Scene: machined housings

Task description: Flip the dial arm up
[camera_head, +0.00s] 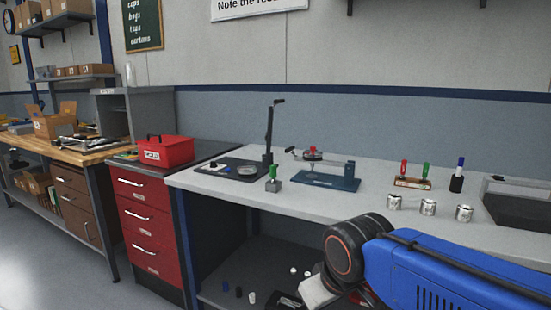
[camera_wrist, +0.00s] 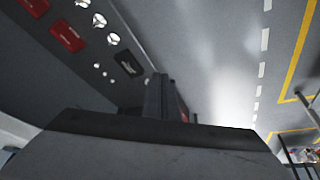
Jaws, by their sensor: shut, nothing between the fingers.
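A blue fixture (camera_head: 325,181) stands on the light grey bench, with a thin lever arm and a small red-topped part over its base. Left of it, a black stand (camera_head: 269,135) has an upright post with a short arm at its top. I cannot tell for sure which of these carries the dial arm. My gripper shows in the wrist view (camera_wrist: 166,98), shut and empty, seen end-on over blurred ground. In the head view my wrist is low in front of the bench, apart from both fixtures, and the fingers are mostly hidden.
Three silver housings (camera_head: 428,207) stand near the bench's front edge. A small rack with red and green handles (camera_head: 412,183) and a black holder (camera_head: 456,184) are behind them. A red box (camera_head: 165,151) is on the left cabinet.

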